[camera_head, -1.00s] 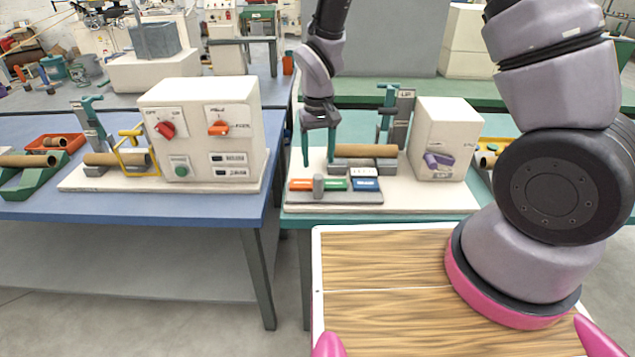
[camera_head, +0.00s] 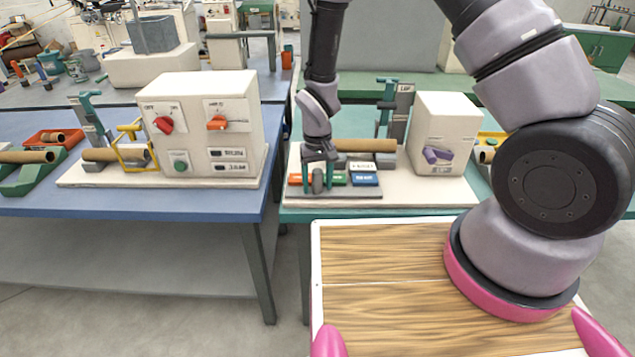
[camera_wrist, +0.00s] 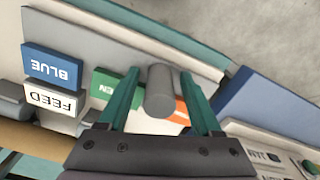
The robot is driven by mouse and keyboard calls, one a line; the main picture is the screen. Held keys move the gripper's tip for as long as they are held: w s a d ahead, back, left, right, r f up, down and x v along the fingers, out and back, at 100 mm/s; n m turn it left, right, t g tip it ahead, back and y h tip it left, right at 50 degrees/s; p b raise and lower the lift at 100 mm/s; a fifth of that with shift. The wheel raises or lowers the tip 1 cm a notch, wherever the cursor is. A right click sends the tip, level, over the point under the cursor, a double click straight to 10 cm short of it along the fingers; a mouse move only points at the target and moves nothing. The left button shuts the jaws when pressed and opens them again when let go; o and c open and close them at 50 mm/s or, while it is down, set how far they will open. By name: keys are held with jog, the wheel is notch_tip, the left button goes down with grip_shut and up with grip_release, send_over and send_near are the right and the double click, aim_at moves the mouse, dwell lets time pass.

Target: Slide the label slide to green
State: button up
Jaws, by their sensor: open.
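The label slide's grey round knob (camera_head: 317,181) stands on its grey base plate (camera_head: 350,194), where the orange strip (camera_head: 295,179) and the green strip (camera_head: 339,179) meet. In the wrist view, the knob (camera_wrist: 159,90) stands between my fingers, with the green strip (camera_wrist: 104,83) to its left and the orange strip (camera_wrist: 181,110) to its right. My gripper (camera_head: 318,187) is open, with its teal fingers lowered on either side of the knob. In the wrist view my gripper (camera_wrist: 160,76) shows gaps between fingers and knob. The fingers hide part of both strips.
A blue block marked BLUE (camera_wrist: 52,66) and a white FEED block (camera_wrist: 53,100) sit beside the green strip. A cardboard tube (camera_head: 370,146) lies behind the slide. A white machine box (camera_head: 443,135) stands to the right. Another station (camera_head: 205,125) is on the blue table.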

grip_shut()
dwell(1.3)
